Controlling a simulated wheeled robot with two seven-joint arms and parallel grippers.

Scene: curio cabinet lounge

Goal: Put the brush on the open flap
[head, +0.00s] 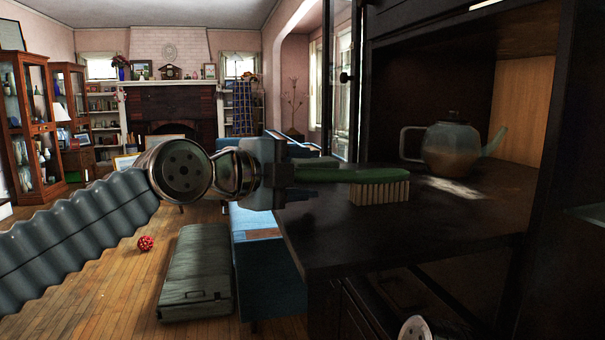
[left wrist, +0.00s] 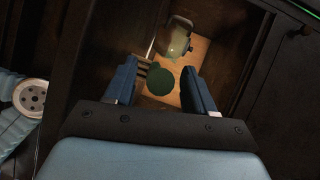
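The brush (head: 350,175) has a green back and pale bristles that point down. It lies level over the dark open flap (head: 400,240) of the cabinet, and its bristles appear to meet the flap. My left gripper (head: 291,168) is at the brush's left end. In the left wrist view, my gripper's blue fingers (left wrist: 160,80) stand apart on either side of the brush's round green end (left wrist: 163,82). A gap shows between that end and the left finger, so the gripper looks open around it. My right gripper is not in view.
A teapot (head: 452,150) stands deeper in the cabinet, behind and right of the brush. It also shows in the left wrist view (left wrist: 178,40). The flap's front part is bare. A grey-green case (head: 198,270) and a red ball (head: 145,243) lie on the floor at left.

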